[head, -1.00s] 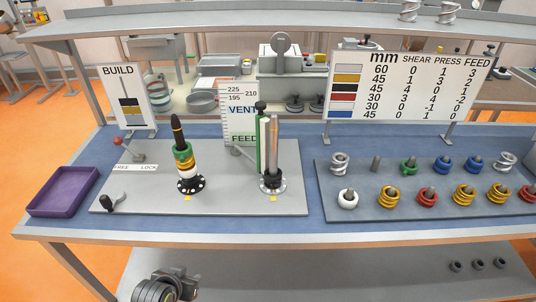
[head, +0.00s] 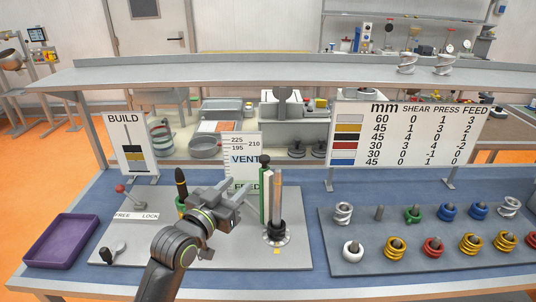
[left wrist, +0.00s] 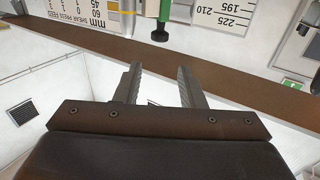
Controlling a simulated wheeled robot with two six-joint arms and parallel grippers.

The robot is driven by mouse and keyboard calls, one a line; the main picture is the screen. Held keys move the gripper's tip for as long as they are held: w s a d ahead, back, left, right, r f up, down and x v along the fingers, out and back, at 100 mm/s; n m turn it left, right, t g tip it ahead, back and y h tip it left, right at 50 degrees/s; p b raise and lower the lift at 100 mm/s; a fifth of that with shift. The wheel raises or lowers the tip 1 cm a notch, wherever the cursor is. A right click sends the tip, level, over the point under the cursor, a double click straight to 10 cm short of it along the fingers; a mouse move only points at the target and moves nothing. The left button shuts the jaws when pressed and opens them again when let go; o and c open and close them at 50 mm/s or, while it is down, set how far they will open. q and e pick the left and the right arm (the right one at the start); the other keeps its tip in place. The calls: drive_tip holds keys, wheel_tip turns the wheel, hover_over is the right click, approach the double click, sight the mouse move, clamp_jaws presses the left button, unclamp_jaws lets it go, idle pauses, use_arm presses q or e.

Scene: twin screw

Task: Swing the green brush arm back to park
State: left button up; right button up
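The green brush arm (head: 264,204) stands upright with a black knob (head: 265,160) on top. It is close along the left side of the pale and copper-coloured rod (head: 278,190) on the right-hand base. My left gripper (head: 242,190) is open and empty, just left of the green arm and apart from it. In the left wrist view, my two fingers (left wrist: 160,88) are spread, and the black knob (left wrist: 160,33) and green bar (left wrist: 165,10) appear beyond them. My right gripper is not in view.
A red-knobbed lever (head: 119,188) stands by the FREE/LOCK label on the grey plate (head: 110,232). A purple tray (head: 62,240) is at left. A rack of coloured rings (head: 340,262) is at right. The VENT/FEED scale board (head: 243,150) stands close behind the green arm.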

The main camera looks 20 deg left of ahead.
sight(267, 156)
use_arm(q)
drive_tip(key=p+x, duration=0.3)
drive_tip(key=x, duration=1.3)
drive_tip(key=shift+w+f+p, duration=0.1)
drive_tip(key=shift+p, duration=0.3)
drive_tip(key=shift+c, duration=0.2)
clamp_jaws()
